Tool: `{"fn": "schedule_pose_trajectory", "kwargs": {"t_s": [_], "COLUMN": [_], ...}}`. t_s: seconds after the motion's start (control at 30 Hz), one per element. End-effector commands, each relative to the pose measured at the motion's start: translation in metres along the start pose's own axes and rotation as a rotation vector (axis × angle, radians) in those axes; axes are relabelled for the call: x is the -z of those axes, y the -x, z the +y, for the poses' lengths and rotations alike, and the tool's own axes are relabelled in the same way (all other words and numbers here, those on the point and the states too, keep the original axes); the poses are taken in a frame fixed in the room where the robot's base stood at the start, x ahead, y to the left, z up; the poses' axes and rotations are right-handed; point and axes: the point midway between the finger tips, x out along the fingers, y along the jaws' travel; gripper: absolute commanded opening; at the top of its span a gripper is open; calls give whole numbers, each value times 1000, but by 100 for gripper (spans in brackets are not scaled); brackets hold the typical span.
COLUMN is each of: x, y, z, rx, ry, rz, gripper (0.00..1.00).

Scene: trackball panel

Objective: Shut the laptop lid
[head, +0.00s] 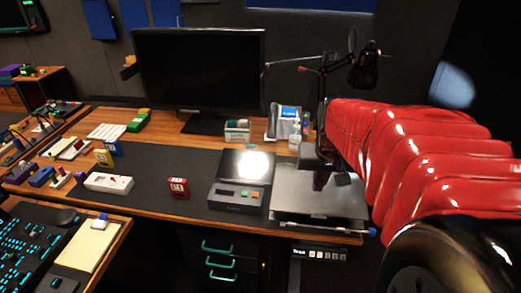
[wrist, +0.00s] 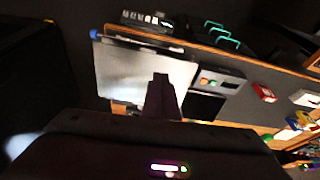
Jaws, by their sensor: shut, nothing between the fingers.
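The laptop (head: 290,200) is at the right end of the desk, its silver lid lying flat or nearly flat over the base. I cannot tell whether a gap is left under the lid. The lid also fills the left-centre of the wrist view (wrist: 125,75). My gripper (head: 323,184) is over the lid, its dark fingers shut with nothing between them. In the wrist view the fingers (wrist: 162,78) overlap the lid's right part. Whether they touch it is unclear. My red arm comes in from the right and hides the area behind the laptop.
A dark box with coloured buttons (head: 236,203) stands just left of the laptop. A desk lamp (head: 364,68), a phone (head: 285,121) and a large monitor (head: 200,70) are behind. A red block (head: 178,187) lies further left on the dark mat. A pen-like item lies at the desk's front edge.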

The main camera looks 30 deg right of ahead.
Motion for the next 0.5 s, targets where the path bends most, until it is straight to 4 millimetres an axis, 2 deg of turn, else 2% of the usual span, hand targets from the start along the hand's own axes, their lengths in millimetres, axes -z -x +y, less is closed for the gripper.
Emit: {"fn": "schedule_pose_trajectory", "kwargs": {"t_s": [0.03, 0.1, 0.2, 0.5], "x": [5, 10, 13, 13], "y": [-7, -12, -16, -16], "z": [13, 24, 32, 33], "rx": [-9, -15, -20, -21], "ry": [-28, -51, -67, -69], "rz": [-11, -18, -23, -24], "gripper": [0, 0, 0, 0]}}
